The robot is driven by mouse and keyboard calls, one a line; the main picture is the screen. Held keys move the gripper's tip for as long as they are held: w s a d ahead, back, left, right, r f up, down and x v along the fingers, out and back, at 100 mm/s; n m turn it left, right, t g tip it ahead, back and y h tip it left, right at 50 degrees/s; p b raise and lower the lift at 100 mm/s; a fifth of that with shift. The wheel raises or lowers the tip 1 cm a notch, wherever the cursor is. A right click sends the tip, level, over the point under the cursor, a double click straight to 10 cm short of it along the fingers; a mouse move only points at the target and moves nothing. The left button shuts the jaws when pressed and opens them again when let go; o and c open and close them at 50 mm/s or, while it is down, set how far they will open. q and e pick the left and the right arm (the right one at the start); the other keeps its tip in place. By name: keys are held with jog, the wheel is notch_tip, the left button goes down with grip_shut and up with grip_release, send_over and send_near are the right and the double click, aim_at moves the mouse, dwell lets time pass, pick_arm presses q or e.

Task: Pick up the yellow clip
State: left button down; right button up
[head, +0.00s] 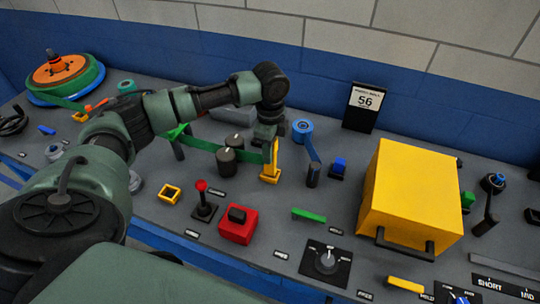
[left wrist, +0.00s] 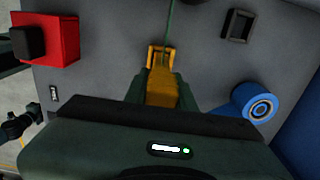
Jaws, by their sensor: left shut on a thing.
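The yellow clip (head: 271,174) stands upright on the grey panel, near the middle of the head view. My left gripper (head: 270,142) points down over it and is shut on its upper part. In the left wrist view the yellow clip (left wrist: 161,90) lies between the two dark green fingers (left wrist: 163,92). A thin green band (head: 203,145) runs from the left toward the clip; it also shows above the clip in the left wrist view (left wrist: 170,25). Whether the band is inside the clip is hidden. My right gripper is not in view.
Two dark knobs (head: 230,157) stand left of the clip, and a blue roll (head: 302,131) with a blue strip is to its right. A red-topped joystick (head: 203,199), a red block (head: 237,225) and a large yellow box (head: 406,199) stand on the panel (head: 300,255).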

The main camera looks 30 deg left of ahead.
pick_arm(q)
notch_tip(320, 180, up, 18)
jog(key=b, duration=0.1)
jog(key=shift+b, duration=0.35)
